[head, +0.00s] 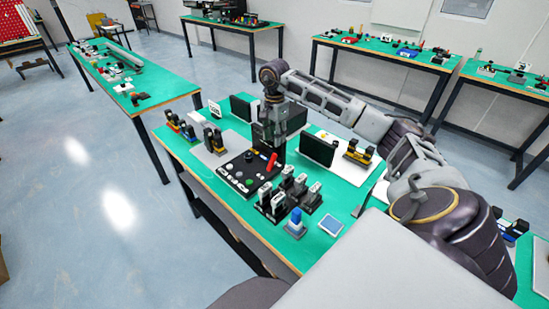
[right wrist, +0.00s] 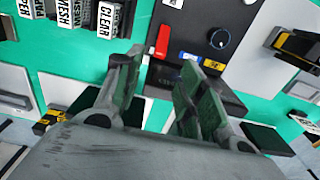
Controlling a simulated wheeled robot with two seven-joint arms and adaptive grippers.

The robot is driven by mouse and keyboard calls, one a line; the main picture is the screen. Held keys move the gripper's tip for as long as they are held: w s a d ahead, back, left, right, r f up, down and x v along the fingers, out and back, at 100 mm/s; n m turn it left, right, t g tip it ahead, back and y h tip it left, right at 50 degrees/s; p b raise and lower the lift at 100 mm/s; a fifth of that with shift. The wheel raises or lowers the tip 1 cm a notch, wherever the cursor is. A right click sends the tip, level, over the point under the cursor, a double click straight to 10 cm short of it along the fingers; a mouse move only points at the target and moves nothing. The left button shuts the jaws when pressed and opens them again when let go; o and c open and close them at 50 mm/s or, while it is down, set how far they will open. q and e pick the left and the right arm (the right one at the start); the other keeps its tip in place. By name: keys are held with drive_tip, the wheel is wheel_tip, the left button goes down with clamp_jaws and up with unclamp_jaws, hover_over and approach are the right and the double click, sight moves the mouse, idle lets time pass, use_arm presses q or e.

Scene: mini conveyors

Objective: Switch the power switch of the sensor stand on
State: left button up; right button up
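A black control panel (head: 236,180) lies on the green table in the head view. A red lever-like part (head: 271,162) stands at its back right. My right gripper (head: 279,151) hangs just behind that part, pointing down. In the right wrist view a black panel (right wrist: 205,18) carries a dark knob (right wrist: 219,38), a red part (right wrist: 163,42) and a blue-and-yellow piece (right wrist: 188,57). My right gripper also shows there (right wrist: 160,80), its fingers apart with nothing between them. I cannot tell which part is the sensor stand's power switch. My left gripper is out of view.
Labelled blocks (right wrist: 105,20) stand left of the panel in the right wrist view. In the head view, dark upright panels (head: 318,149) stand right of the gripper, and several grey-and-black blocks (head: 290,190) stand in front. A blue-topped piece (head: 296,219) sits near the front edge.

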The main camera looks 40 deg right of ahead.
sight(275, 154)
wheel_tip(275, 154, down, 11)
drive_tip(key=shift+r, duration=0.1)
idle(0.5)
clamp_jaws()
idle(0.3)
